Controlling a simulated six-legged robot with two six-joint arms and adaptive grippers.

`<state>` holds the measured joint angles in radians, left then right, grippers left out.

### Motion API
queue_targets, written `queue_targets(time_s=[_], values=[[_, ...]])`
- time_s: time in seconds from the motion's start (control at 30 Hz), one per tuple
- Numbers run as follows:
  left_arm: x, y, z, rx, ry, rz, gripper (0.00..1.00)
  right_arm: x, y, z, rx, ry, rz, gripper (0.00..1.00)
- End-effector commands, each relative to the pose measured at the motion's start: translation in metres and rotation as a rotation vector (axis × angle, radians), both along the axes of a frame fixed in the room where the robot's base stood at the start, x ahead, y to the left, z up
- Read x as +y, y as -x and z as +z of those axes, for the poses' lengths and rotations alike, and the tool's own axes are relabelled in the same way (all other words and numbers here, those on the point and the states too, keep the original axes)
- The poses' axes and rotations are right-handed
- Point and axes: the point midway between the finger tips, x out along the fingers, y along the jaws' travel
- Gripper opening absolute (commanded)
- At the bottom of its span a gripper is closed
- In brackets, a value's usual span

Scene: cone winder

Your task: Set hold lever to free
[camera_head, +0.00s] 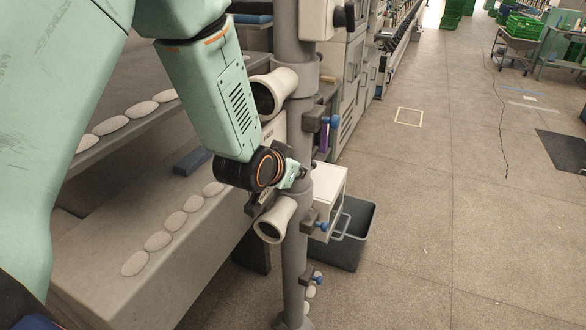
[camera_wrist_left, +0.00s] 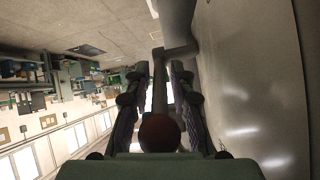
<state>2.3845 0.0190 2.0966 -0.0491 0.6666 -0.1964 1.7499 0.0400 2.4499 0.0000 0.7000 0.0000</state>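In the head view my left arm comes in from the left, and its gripper (camera_head: 295,172) is at the grey upright post (camera_head: 293,270). In the left wrist view a round dark red knob (camera_wrist_left: 158,133) sits between the two fingers of my left gripper (camera_wrist_left: 158,95), close to the palm. The fingers lie along both sides of the knob with no clear gap. A grey bar and bracket (camera_wrist_left: 178,50) show beyond the fingertips. Which way the lever points is hidden by the gripper in the head view. My right gripper is in neither view.
Blue-knobbed parts (camera_head: 332,120) sit on the post above and below the gripper. Pale funnels (camera_head: 273,222) stick out from the post. A grey bin (camera_head: 352,240) stands behind it, beside a white box (camera_head: 328,187). The floor at right is open.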

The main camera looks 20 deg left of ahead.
Motion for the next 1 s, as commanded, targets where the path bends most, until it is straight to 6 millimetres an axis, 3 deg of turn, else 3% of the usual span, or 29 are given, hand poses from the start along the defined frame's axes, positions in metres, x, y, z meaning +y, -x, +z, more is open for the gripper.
queue_targets(time_s=[0.1,0.5,1.0], values=[[0.000,0.001,-0.001,0.002,0.000,0.000,0.36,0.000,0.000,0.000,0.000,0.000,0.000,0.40],[0.000,0.007,0.004,0.002,0.001,0.001,0.36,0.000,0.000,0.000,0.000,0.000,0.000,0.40],[0.003,0.079,0.056,0.000,0.001,0.000,0.36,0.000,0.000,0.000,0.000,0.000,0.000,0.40]])
